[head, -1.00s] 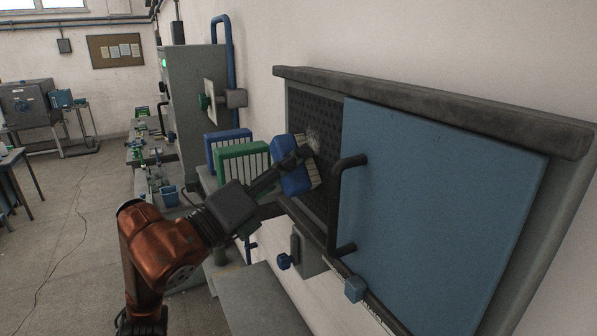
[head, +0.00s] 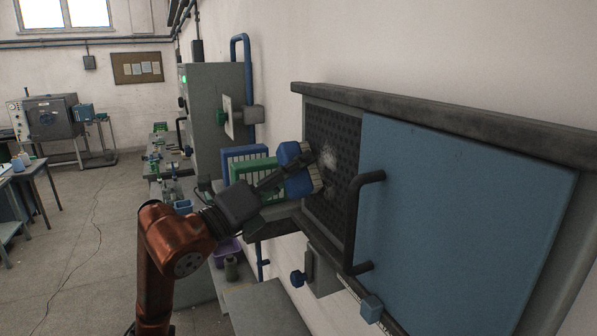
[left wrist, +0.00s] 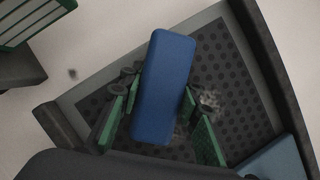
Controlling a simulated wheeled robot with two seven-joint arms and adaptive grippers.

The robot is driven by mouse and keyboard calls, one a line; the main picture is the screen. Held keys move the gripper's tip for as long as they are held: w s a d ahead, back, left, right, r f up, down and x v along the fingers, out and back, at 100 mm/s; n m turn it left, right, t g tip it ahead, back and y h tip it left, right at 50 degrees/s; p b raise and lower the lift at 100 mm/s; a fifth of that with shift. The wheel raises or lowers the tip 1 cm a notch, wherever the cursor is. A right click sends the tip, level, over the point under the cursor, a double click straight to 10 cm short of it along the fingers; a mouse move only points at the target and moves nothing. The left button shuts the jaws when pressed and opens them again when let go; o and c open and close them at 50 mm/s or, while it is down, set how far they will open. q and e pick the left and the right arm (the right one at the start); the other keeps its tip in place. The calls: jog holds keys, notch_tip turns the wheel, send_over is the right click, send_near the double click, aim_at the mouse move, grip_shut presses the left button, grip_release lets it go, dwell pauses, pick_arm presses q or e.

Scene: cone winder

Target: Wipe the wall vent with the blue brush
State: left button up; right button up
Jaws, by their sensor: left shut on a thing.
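The wall vent is a dark perforated panel (head: 335,135) in a grey frame, left of a blue sliding door. A pale dusty patch (head: 328,158) shows on it, and part of that patch shows in the left wrist view (left wrist: 209,101). The blue brush (head: 294,165) has a blue back and pale bristles that face the vent. My left gripper (head: 280,178) is shut on the brush; in the left wrist view the brush (left wrist: 163,88) lies between its green finger pads. The bristles are at or very near the panel's left part; contact is unclear. My right gripper is not seen.
The blue door (head: 455,225) with a black handle (head: 358,225) covers the right of the unit. A blue knob (head: 298,278) sits below. Green and blue racks (head: 245,168) stand left of the vent. A grey surface (head: 262,308) lies underneath.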

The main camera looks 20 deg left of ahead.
aim_at(310, 144)
pick_arm(q)
jog(key=shift+r+p, duration=0.5)
jog(key=shift+r, duration=0.3)
jog(key=shift+s+d, duration=1.25)
jog(key=shift+d, duration=0.1)
jog(key=shift+s+d, duration=1.35)
jog(key=shift+d, duration=0.2)
jog(key=shift+s+d, duration=1.45)
jog(key=shift+d, duration=0.15)
jog(key=shift+r+p, duration=0.3)
jog(key=shift+r, duration=0.45)
jog(key=shift+w+a+b, duration=0.45)
jog(key=shift+w+a, duration=0.15)
jog(key=shift+a, duration=0.05)
jog(key=shift+w+a+b, duration=0.35)
jog(key=shift+w+a, duration=0.35)
jog(key=shift+a, duration=0.05)
jog(key=shift+w+a+b, duration=0.35)
jog(key=shift+w+a, duration=0.4)
jog(key=shift+a, duration=0.1)
jog(key=shift+w+a+b, duration=0.3)
jog(key=shift+w+a, duration=0.8)
jog(key=shift+a, duration=0.15)
jog(key=shift+w+a, duration=0.9)
jog(key=shift+a, duration=0.1)
jog(key=shift+s+a, duration=0.1)
